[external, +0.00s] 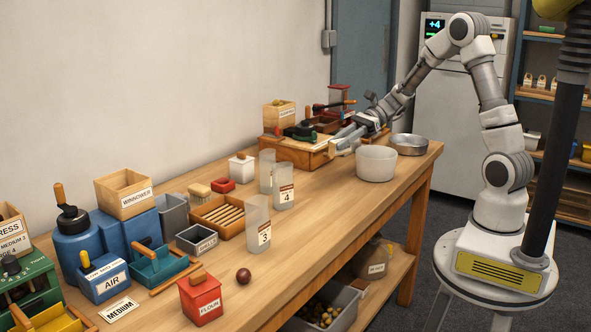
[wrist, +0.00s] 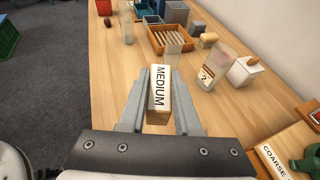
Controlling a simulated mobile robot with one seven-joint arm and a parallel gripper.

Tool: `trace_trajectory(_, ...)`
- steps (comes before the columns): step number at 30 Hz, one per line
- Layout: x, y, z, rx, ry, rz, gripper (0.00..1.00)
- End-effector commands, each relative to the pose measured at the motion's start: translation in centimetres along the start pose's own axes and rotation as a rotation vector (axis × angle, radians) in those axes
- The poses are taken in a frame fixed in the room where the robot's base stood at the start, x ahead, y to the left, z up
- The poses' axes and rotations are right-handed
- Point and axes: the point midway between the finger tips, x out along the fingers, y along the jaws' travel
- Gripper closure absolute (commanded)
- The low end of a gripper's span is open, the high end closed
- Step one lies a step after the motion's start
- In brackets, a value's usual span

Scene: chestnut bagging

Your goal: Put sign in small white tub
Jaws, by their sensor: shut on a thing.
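My gripper (wrist: 158,82) is shut on a pale wooden sign (wrist: 158,99) with a white face reading MEDIUM. The sign sits between the two fingers, above the table. In the external view my gripper (external: 337,142) is over the far part of the table, just left of the white tub (external: 376,163). The sign is small and hard to make out there. The tub is round and stands open near the table's right edge. Its inside is mostly hidden. I cannot clearly identify the tub in the wrist view.
A metal pan (external: 409,145) stands behind the tub. A wooden station (external: 290,151) with a COARSE sign (wrist: 275,161) is beside my gripper. Clear cups (external: 258,222) and a white lidded box (external: 242,168) stand nearer. Another MEDIUM sign (external: 119,309) lies at the near left.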

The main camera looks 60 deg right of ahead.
Motion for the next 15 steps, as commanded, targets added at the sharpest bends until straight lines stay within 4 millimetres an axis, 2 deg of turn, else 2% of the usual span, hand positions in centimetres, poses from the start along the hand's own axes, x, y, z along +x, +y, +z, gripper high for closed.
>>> trace_trajectory(1,-2.7,-0.8,-0.5,0.010,-0.001,-0.038,1.00)
trace_trajectory(6,-10.6,-1.8,-1.9,0.041,0.001,-0.131,1.00)
trace_trajectory(11,-18.0,-1.3,-3.2,0.079,0.005,-0.215,1.00)
trace_trajectory(15,-23.7,0.1,-4.2,0.112,0.011,-0.283,1.00)
